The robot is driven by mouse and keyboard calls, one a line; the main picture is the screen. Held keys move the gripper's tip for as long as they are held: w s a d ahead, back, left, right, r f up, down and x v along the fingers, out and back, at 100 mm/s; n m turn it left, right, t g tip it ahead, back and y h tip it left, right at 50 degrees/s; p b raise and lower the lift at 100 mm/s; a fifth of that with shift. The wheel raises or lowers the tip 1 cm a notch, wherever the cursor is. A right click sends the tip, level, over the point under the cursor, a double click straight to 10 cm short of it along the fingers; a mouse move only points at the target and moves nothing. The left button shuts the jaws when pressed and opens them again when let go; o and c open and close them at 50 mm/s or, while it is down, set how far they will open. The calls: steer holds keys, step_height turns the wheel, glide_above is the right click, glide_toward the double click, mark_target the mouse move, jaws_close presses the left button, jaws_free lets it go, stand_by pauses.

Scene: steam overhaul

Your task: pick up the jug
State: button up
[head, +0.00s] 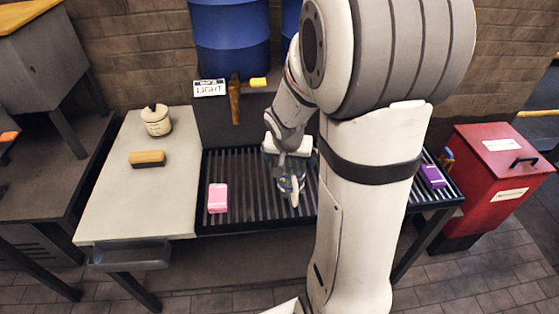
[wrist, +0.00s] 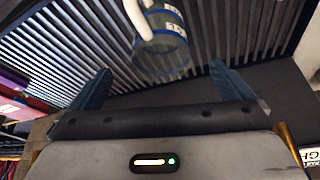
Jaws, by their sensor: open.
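The jug (wrist: 163,55) is a clear vessel with blue bands and a white handle. In the wrist view it is at the top middle, over the slatted rack, ahead of my gripper (wrist: 158,82) and roughly between its two blue fingers. My gripper is open, with nothing held between the fingers. In the head view the jug (head: 291,184) is on the rack, partly hidden by my gripper (head: 290,190) and wrist above it. I cannot tell from these views whether a finger touches it.
A pink block (head: 218,198) lies on the rack (head: 250,210) left of the jug; a purple block (head: 432,177) lies at its right end. A brush (head: 147,158) and a lidded pot (head: 156,120) stand on the pale table (head: 120,200). A red bin (head: 495,185) stands right.

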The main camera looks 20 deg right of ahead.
mark_target(291, 168)
steer(key=x, duration=0.4)
steer(key=b+x, duration=0.1)
steer(key=x, duration=0.3)
steer(key=shift+w+d+f, duration=0.2)
steer(key=shift+w+d, duration=0.05)
steer(key=shift+w, duration=0.05)
steer(key=shift+c, duration=0.2)
steer(key=c, duration=1.5)
steer(key=shift+o, duration=0.2)
steer(key=shift+r, duration=0.1)
